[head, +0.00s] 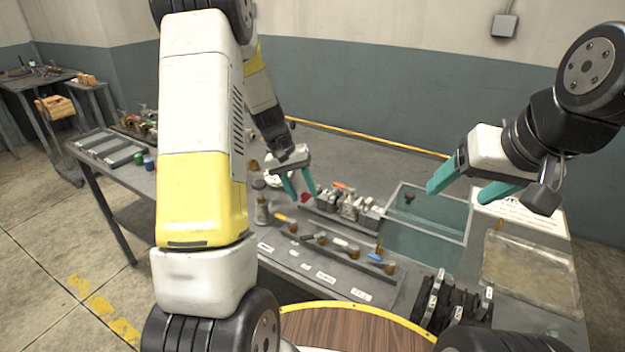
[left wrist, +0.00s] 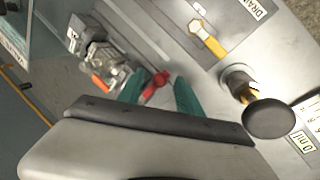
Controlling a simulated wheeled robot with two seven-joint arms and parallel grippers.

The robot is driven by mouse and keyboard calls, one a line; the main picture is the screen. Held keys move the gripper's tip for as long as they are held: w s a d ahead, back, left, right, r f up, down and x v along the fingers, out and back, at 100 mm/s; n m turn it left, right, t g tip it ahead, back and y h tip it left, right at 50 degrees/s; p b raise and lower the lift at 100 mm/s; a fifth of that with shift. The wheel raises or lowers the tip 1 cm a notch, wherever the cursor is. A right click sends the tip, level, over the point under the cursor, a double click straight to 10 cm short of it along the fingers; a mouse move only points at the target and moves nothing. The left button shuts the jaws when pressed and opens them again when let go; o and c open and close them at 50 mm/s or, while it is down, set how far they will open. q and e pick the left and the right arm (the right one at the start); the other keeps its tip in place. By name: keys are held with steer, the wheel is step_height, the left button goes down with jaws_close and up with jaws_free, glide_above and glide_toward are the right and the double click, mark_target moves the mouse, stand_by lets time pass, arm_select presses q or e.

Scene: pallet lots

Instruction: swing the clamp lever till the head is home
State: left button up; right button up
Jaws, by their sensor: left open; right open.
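A metal clamp unit (head: 347,204) with several silver blocks sits on the grey bench; it also shows in the left wrist view (left wrist: 105,62). A red-handled lever (head: 304,197) sticks out at its left end. My left gripper (head: 302,188) is open over this lever. In the left wrist view the red lever (left wrist: 154,88) lies between the two teal fingers; I cannot tell whether either finger touches it. An orange-tipped part (left wrist: 100,82) is beside it on the unit. The clamp head's seating cannot be made out. My right gripper (head: 468,186) is open and empty above the clear bin.
A row of valves with coloured handles (head: 340,243) and labels stands in front of the clamp. A clear bin (head: 398,222), a shallow tray (head: 530,268) and a black rack (head: 452,303) are to the right. A round wooden top (head: 350,326) is nearest me.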

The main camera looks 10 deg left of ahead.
arm_select(q)
jaws_close()
steer(key=shift+d+r, duration=0.1)
stand_by(1.3)
